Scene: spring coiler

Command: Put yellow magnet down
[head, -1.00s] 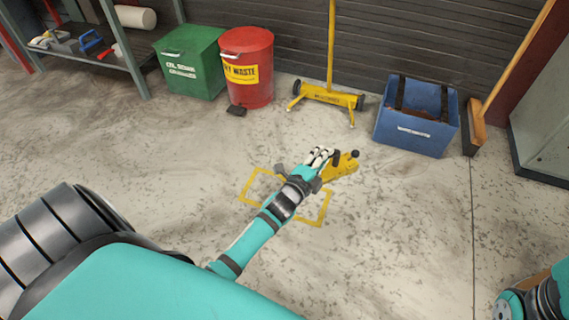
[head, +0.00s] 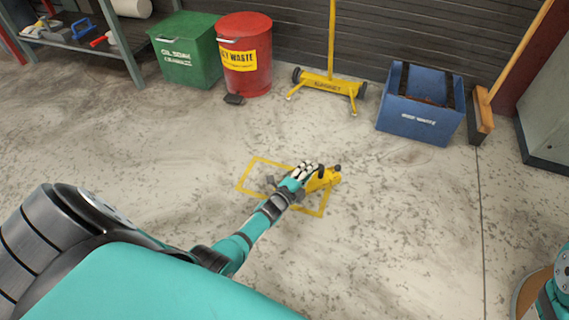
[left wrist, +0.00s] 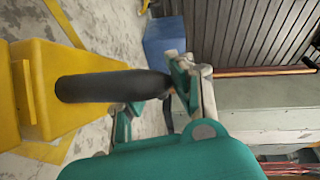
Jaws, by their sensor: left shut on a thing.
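The yellow magnet (head: 322,180) shows in the head view at the end of my left arm, over the right part of a yellow outlined rectangle (head: 249,172) on the floor. My left gripper (head: 309,172) is shut on it and hides part of it. In the left wrist view the yellow magnet body (left wrist: 45,125) is at the left, and its black handle (left wrist: 110,87) runs between my left fingers (left wrist: 185,85). I cannot tell whether the magnet touches the floor. My right gripper is out of view; only part of my right arm shows at the lower right.
A yellow wheeled magnet sweeper (head: 328,84) stands by the back wall. Beside it are a red waste bin (head: 246,78), a green box (head: 187,62) and a blue crate (head: 418,122). A broom (head: 486,113) leans at the right. The floor around the outline is clear.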

